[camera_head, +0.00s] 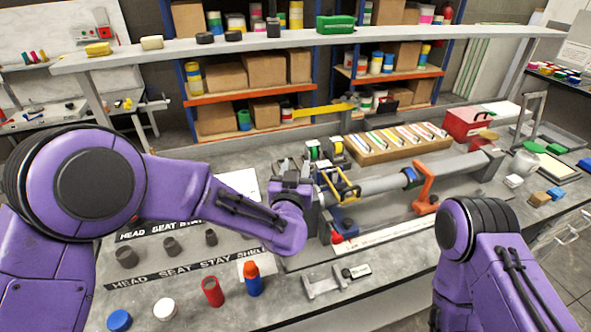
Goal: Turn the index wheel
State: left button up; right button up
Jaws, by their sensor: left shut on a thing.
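A long grey bike-frame tube (375,187) lies in a fixture on the bench, running from the middle to the right. At its left end is a grey wheel-like part (314,216), apparently the index wheel, mostly hidden behind my left wrist. My left gripper (306,190) reaches this end from the left and is shut on the wheel; its fingertips are largely hidden by my own wrist. A yellow bracket (343,187) and an orange clamp (424,187) stand along the tube. My right arm shows at lower right, with its gripper out of view.
A wooden rack of striped items (397,148) and a red box (468,123) stand behind the tube. Red (212,292) and blue-orange (252,280) bottles stand at the front left beside labelled strips. A long shelf (250,47) crosses above the bench.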

pick_arm(q)
jog(key=o, duration=1)
jog(key=shift+r, duration=0.1)
jog(key=s+a+b, duration=0.1)
jog(key=s+b, duration=0.2)
jog(key=s, duration=0.7)
jog(key=shift+s+a, duration=0.2)
jog(key=shift+c, duration=0.2)
